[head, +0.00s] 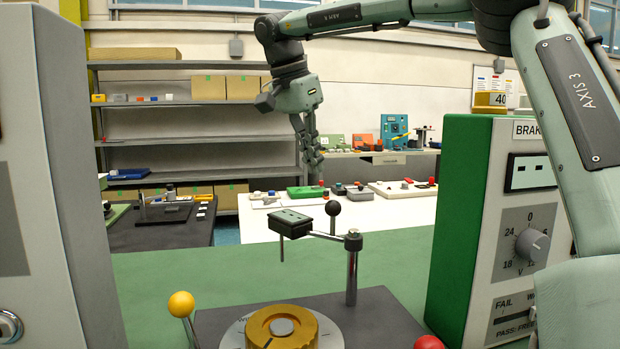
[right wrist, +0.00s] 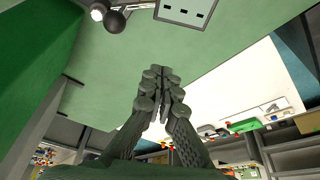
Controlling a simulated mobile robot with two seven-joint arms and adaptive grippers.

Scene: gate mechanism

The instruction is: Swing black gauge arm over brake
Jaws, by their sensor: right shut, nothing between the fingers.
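The black gauge arm (head: 290,222) is a flat black box on a thin bar, joined to an upright metal post (head: 352,268) on a dark base. It reaches left from the post, with a thin pin hanging below the box. A black ball knob (head: 333,208) stands up from the bar. The brake unit (head: 516,215) is the green and white panel at right, partly hidden by my arm. My right gripper (head: 312,168) is shut and empty, pointing down beyond the gauge arm, apart from it. In the right wrist view, the shut fingers (right wrist: 162,80) point toward the gauge box (right wrist: 188,10) and knob (right wrist: 115,21).
A brass dial (head: 282,328) and a yellow ball lever (head: 181,304) stand at the front. A red knob (head: 429,343) is at the lower right. A grey cabinet (head: 50,180) blocks the left. The green bench top (head: 190,280) is clear around the base.

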